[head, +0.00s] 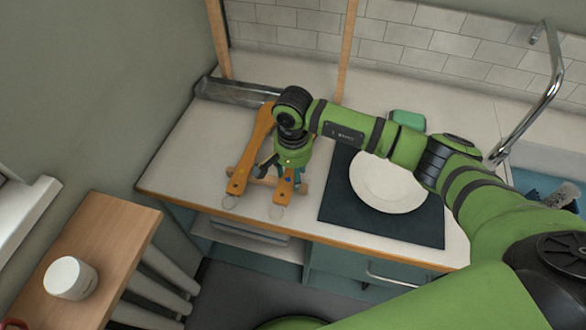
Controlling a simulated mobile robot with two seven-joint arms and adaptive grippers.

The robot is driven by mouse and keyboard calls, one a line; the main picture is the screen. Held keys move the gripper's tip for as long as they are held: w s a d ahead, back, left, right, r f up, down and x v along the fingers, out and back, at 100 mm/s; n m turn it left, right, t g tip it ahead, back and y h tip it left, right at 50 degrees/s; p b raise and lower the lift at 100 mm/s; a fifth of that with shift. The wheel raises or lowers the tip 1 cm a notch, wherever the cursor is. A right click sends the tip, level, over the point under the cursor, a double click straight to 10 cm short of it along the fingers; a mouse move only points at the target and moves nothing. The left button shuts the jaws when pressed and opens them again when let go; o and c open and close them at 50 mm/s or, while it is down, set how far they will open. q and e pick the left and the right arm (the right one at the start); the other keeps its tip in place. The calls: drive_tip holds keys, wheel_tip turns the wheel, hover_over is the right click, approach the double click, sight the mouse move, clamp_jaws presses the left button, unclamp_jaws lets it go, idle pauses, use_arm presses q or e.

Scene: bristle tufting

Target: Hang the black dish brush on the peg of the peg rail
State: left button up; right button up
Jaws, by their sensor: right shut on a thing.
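My right gripper (284,174) reaches down over the left part of the counter. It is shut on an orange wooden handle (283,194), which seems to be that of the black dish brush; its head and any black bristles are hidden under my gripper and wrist. A pale loop shows at the handle's near end. A second, longer wooden handle (246,160) with a loop lies to its left. A short wooden bar (263,181) runs across near both handles. Two tall wooden posts (346,45) stand at the back; no peg shows. My left gripper is not in view.
A white plate (387,185) lies on a dark mat (345,208) right of my gripper. A grey trough-like piece (237,92) lies behind. A green thing (408,120), a curved tap (548,85) and a sink stand further right. A white cup (70,278) stands on a wooden table (105,245).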

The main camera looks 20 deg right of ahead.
drive_tip(key=shift+f, duration=0.1)
drive_tip(key=shift+f, duration=0.15)
drive_tip(key=o, duration=1.3)
drive_tip(key=shift+r+p, duration=0.2)
drive_tip(key=shift+p, duration=0.1)
drive_tip(key=r+b, duration=0.1)
drive_tip(key=r, duration=0.1)
drive_tip(key=w+r+b, duration=0.1)
drive_tip(key=r+b, duration=0.1)
drive_tip(key=r, duration=0.1)
drive_tip(key=shift+r, duration=0.35)
drive_tip(key=shift+r+b, duration=0.3)
drive_tip(key=shift+r, duration=0.25)
